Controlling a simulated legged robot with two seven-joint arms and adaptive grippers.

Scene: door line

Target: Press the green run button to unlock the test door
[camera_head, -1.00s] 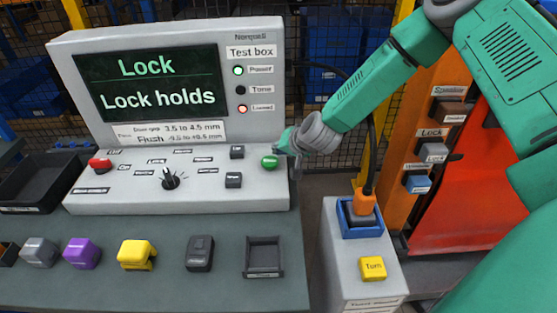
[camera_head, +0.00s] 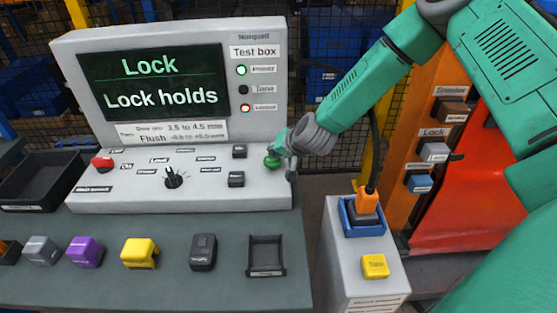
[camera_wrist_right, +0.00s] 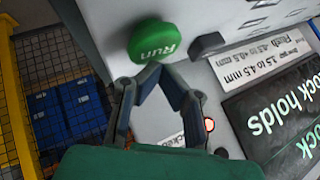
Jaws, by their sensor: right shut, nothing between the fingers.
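The green run button (camera_head: 272,162) sits at the right end of the test box's sloped panel (camera_head: 120,200). In the right wrist view it is a round green cap (camera_wrist_right: 153,42) marked "Run". My right gripper (camera_head: 285,152) is shut and empty, with its fingertips (camera_wrist_right: 153,70) right at the button's edge; I cannot tell whether they touch. The test box screen (camera_head: 152,84) reads "Lock" and "Lock holds". The orange-red door (camera_head: 450,205) stands at the right, partly behind my right arm. My left gripper is not in view.
A grey pedestal (camera_head: 340,270) with a yellow button (camera_head: 375,266) and an orange plug (camera_head: 367,201) stands right of the bench. Purple (camera_head: 86,251) and yellow (camera_head: 139,252) blocks and a small empty tray (camera_head: 266,270) lie in front. A red knob (camera_head: 102,163) is at panel left.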

